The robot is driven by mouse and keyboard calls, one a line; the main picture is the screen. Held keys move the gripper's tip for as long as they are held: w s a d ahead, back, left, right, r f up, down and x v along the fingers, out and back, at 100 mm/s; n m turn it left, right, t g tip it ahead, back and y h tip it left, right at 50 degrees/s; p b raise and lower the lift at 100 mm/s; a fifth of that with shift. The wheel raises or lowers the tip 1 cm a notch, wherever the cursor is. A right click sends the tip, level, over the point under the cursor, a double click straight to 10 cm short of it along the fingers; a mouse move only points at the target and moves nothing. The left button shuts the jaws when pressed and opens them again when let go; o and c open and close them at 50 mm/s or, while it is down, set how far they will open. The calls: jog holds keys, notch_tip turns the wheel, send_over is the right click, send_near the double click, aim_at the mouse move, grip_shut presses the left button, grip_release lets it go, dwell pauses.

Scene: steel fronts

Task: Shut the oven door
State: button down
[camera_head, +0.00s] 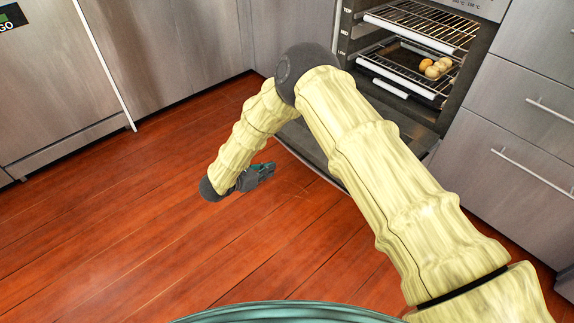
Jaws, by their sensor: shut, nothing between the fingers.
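The oven (441,57) stands at the upper right with its cavity in view. Its door (318,150) is folded down low in front of it and is open. My arm crosses in front and hides much of the door. My gripper (268,170) is shut and empty. In the picture it lies just left of the door's outer edge, over the wooden floor. I cannot tell whether it touches the door or how high it is.
Steel drawers (533,100) stand to the right, steel cabinet fronts (165,45) to the left. The red-brown wooden floor (120,220) is clear at the left.

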jog(key=f+b+x, duration=0.1)
jog(key=b+x, duration=0.4)
jog(key=x, duration=0.5)
jog(key=shift+m, duration=0.4)
jog(key=shift+a+r+b, duration=0.1)
jog(key=shift+r+b, duration=0.75)
jog(key=shift+r, duration=1.5)
jog(key=shift+r, duration=0.1)
